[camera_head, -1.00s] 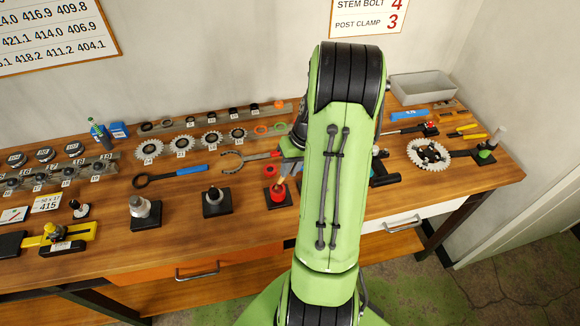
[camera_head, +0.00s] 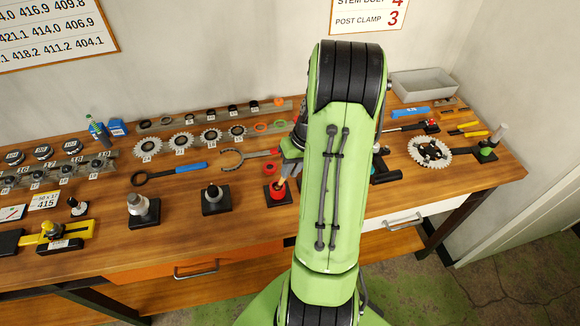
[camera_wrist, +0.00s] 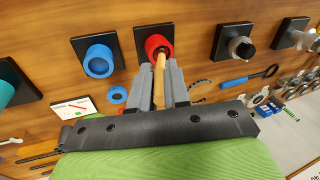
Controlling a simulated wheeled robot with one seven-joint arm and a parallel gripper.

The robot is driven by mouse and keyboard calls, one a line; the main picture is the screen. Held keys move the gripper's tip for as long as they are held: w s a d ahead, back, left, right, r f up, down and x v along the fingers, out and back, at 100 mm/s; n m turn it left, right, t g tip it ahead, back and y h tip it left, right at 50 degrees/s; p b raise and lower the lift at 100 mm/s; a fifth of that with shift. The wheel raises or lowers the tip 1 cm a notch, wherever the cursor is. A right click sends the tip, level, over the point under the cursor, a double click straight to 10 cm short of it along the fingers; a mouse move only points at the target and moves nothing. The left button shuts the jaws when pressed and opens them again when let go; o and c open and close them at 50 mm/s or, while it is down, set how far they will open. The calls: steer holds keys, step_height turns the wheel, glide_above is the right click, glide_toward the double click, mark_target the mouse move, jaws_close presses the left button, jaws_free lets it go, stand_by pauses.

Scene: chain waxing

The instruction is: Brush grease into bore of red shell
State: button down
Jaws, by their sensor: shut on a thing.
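The red shell (camera_head: 277,192) stands upright on a black square base at the middle front of the bench. It also shows in the wrist view (camera_wrist: 155,43). My gripper (camera_wrist: 162,72) is shut on a brush with a tan wooden handle (camera_wrist: 159,85). The brush points into the open mouth of the red shell; its bristles are hidden there, so I cannot tell their depth in the bore. In the head view my arm covers much of my gripper (camera_head: 291,168).
A blue shell (camera_wrist: 99,61) stands beside the red one, with a blue ring (camera_wrist: 117,95) near it. A grey post (camera_head: 215,198) on a black base stands left of the red shell. A red ring (camera_head: 270,168) and a blue-handled wrench (camera_head: 180,170) lie behind.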

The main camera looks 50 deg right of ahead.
steer(key=shift+s+a, duration=0.15)
steer(key=shift+s, duration=0.1)
steer(key=shift+w+d, duration=0.6)
steer(key=shift+d, duration=0.2)
steer(key=shift+s+a+f, duration=0.1)
steer(key=shift+a+f, duration=0.1)
steer(key=shift+a, duration=0.85)
